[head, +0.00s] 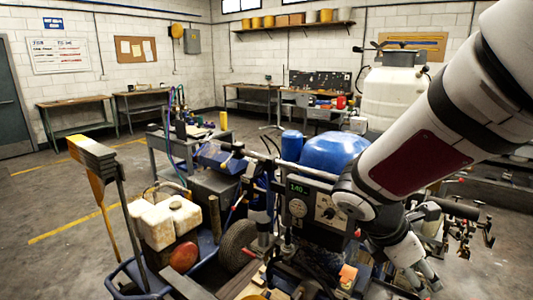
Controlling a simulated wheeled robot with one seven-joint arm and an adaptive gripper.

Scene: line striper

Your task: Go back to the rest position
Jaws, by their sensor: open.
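My arm comes in from the upper right and bends down in front of the line striper. My gripper (430,276) is at the lower right, low beside the machine's right side. It is small and partly merged with the parts behind it, and its jaws are open. I see nothing held in it. The line striper has a blue rounded tank (336,154), a control panel (314,205) with a lit display reading about 140, and a wheel (238,246). My arm hides part of the machine's right side.
A cart (130,278) with white jugs (168,221) and a yellow-handled tool (90,185) stands at the left. A large white tank (392,95) is behind my arm. Workbenches (75,103) line the walls. Open concrete floor lies at the left and middle.

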